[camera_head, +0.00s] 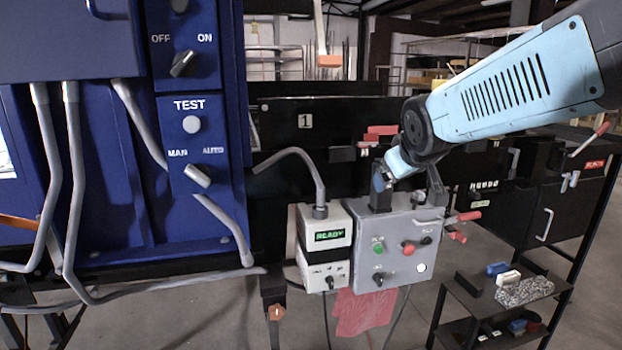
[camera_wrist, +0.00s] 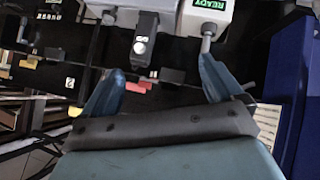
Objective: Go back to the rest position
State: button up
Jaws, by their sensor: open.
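My gripper (camera_wrist: 160,65) is open in the wrist view, with two blue-grey fingers spread apart and nothing between them. The wrist picture is turned over. Beyond the fingers, near its top edge, is the pale box with a green READY display (camera_wrist: 208,5). In the head view my light blue arm reaches in from the upper right, and its dark joint hangs just above the grey control box (camera_head: 380,258). The gripper end (camera_head: 384,182) is near that box's top; whether it touches is unclear. The READY box (camera_head: 325,228) stands just left of the grey box.
A blue panel (camera_head: 190,110) with OFF/ON and MAN/AUTO switches fills the left. The dark conveyor (camera_head: 285,125) runs behind. Red-handled clamps (camera_head: 466,217) stick out right of the grey box. A low black shelf (camera_head: 470,305) with small blocks stands lower right. Open floor shows below.

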jog(key=s+d+f+m+g, duration=0.2)
jog(key=s, duration=0.7)
jog(key=s+d+f+m+g, duration=0.2)
jog(key=s+d, duration=0.1)
jog(key=s, duration=0.6)
jog(key=shift+s+f+m, duration=0.15)
jog(key=shift+f+m, duration=0.05)
jog(key=shift+m, duration=0.2)
jog(key=shift+d, duration=0.1)
